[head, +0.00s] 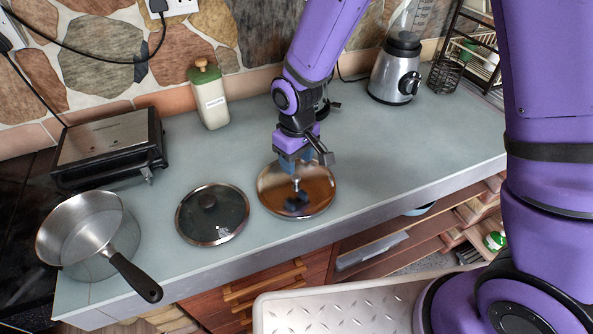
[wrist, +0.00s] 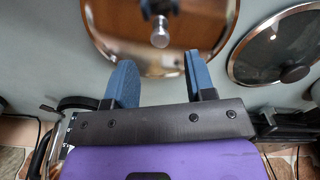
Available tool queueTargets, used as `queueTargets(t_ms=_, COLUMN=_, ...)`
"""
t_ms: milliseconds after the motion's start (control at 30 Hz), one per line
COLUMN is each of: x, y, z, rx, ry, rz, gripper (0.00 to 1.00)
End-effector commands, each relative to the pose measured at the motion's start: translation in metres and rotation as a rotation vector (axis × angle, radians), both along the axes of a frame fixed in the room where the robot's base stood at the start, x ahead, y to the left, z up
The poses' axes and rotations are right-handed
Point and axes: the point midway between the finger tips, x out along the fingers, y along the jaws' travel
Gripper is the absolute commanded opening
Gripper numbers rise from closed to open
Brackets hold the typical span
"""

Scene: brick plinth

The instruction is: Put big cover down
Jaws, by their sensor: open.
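The big cover is a shiny steel lid (head: 318,195) with a small metal knob. It lies flat on the grey counter, knob up, and fills the upper middle of the wrist view (wrist: 112,22). My gripper (head: 299,165) is open and empty, close to the lid's knob on its far side. In the wrist view the two blue fingers of the gripper (wrist: 160,72) stand apart, and the knob (wrist: 160,36) shows just beyond the fingertips, not between them. A smaller glass lid (head: 228,217) with a steel rim and dark knob lies left of the big cover.
A steel saucepan (head: 75,235) stands at the left, its black handle over the counter's front edge. A grill (head: 108,145), a green-topped canister (head: 209,98) and a blender (head: 395,75) stand along the wall. The counter (head: 385,150) right of the big cover is clear.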

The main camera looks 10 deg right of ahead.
Motion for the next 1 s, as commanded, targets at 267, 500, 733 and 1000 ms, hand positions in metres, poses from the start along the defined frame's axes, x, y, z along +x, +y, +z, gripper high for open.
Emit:
queueTargets(t_ms=267, x=0.001, y=0.000, z=0.045, rx=0.001, ry=-0.003, rz=0.001, gripper=0.50)
queueTargets(t_ms=500, x=0.000, y=0.000, z=0.058, rx=0.000, ry=0.000, rz=0.000, gripper=0.50)
queueTargets(t_ms=733, x=0.001, y=-0.003, z=0.063, rx=0.001, ry=-0.007, rz=-0.007, gripper=0.50)
queueTargets(t_ms=1000, x=-0.002, y=-0.056, z=0.134, rx=0.024, ry=-0.089, rz=-0.123, gripper=0.50)
